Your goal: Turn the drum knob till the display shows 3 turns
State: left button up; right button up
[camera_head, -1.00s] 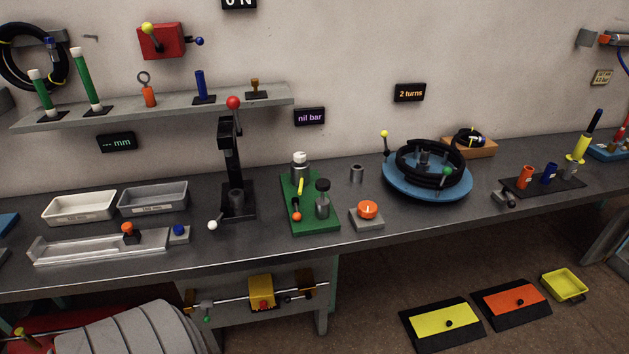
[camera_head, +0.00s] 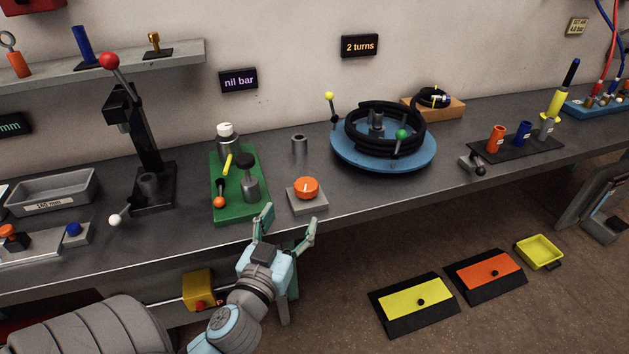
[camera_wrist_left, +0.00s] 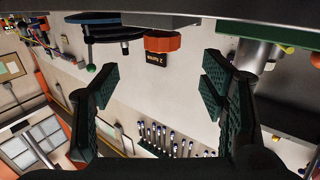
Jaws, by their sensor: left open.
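The drum is a round blue turntable (camera_head: 353,160) on the bench with a black hose coil (camera_head: 362,122) on it. A knob with a green ball (camera_head: 401,134) stands at its front right. The display (camera_head: 359,46) on the wall above reads "2 turns". My left gripper (camera_head: 288,220) is open and empty at the bench's front edge, left of and nearer than the drum, close to the orange dial. In the left wrist view the picture is upside down; the green ball (camera_wrist_left: 91,68) shows near the left finger. My right gripper is not in view.
An orange dial (camera_head: 306,188) on a grey block stands just beyond my left gripper. A yellow-balled lever (camera_head: 329,97) rises at the drum's left. A green plate (camera_head: 227,212) with fittings is left of the dial. Bare bench lies in front of the drum.

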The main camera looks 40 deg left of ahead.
aim_at(307, 192)
pick_arm(q)
jog(key=x, duration=1.1)
jog(key=shift+w+a+r, duration=0.15)
jog(key=shift+w+a, duration=0.15)
jog(key=shift+c, duration=0.2)
jog(key=c, duration=1.1)
jog(key=shift+d+n+g+y+b, duration=0.1)
jog(key=shift+n+g+y+b, duration=0.25)
jog(key=shift+n+y, duration=0.35)
jog(key=shift+c, duration=0.2)
jog(key=n+g+y+b, duration=0.1)
jog(key=y, duration=0.1)
jog(key=n+g+y+b, duration=0.1)
jog(key=shift+w+f+y+b, duration=0.1)
jog(key=shift+f+y+b, duration=0.25)
jog(key=shift+y+b, duration=0.05)
jog(key=shift+r+n+g+y+b, duration=0.1)
jog(key=shift+n+g+y+b, duration=0.3)
jog(key=shift+n+g, duration=0.2)
jog(key=shift+r, duration=0.25)
jog(key=o, duration=1.2)
